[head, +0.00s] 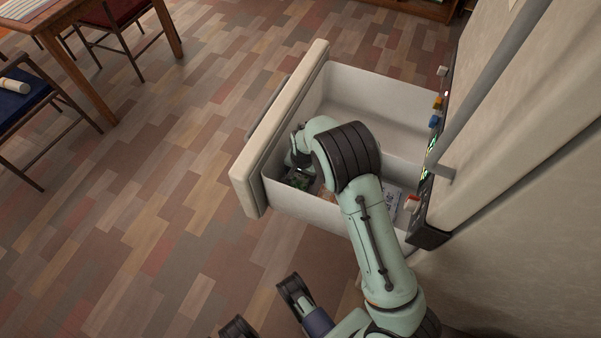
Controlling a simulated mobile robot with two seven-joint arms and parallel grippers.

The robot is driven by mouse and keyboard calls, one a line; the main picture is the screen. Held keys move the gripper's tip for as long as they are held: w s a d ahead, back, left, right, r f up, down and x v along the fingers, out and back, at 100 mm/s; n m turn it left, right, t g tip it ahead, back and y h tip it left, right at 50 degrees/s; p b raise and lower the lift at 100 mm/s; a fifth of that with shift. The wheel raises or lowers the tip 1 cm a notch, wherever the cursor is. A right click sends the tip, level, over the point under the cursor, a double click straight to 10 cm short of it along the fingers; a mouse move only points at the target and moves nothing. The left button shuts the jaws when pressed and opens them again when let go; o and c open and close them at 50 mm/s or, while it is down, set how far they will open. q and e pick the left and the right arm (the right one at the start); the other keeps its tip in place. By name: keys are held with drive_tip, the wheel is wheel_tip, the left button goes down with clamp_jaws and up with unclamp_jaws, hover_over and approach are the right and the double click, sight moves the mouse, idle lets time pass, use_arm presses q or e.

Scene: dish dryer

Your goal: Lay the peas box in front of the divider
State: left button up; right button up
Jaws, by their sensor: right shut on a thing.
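The drawer (315,210) is pulled out of a tall cream appliance. A pale divider (402,169) runs across it, partly hidden by my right arm. My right gripper (297,164) is low inside the near compartment, by the drawer front, and largely covered by its own wrist. A green printed item, seemingly the peas box (298,180), shows just below its fingers; the gripper is shut on it. Whether the box rests on the drawer floor is hidden. My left gripper (266,309) is open and empty at the bottom edge, outside the drawer.
A printed pack (392,196) lies in the near compartment, right of my arm. The visible part of the far compartment (375,105) is empty. Small coloured pieces (434,121) sit along the appliance edge. A table (75,60) and chairs stand far left; floor between is clear.

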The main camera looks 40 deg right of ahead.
sight(302, 177)
drive_tip(key=o, duration=1.6)
drive_tip(key=r+p, duration=0.1)
drive_tip(key=r, duration=0.1)
drive_tip(key=r+p, duration=0.1)
drive_tip(key=r, duration=0.2)
drive_tip(key=s+r+p, duration=0.1)
drive_tip(key=r, duration=0.1)
drive_tip(key=shift+a+r, duration=0.2)
drive_tip(key=shift+r, duration=0.1)
use_arm(q)
wheel_tip(302, 177, up, 7)
drive_tip(key=w+d+t+p, duration=0.1)
drive_tip(key=w+d, duration=0.1)
drive_tip(key=shift+d+f+p, duration=0.15)
drive_tip(key=shift+d+p, duration=0.1)
drive_tip(key=shift+p, duration=0.1)
use_arm(e)
drive_tip(key=r, duration=0.4)
drive_tip(key=shift+s+r, duration=0.25)
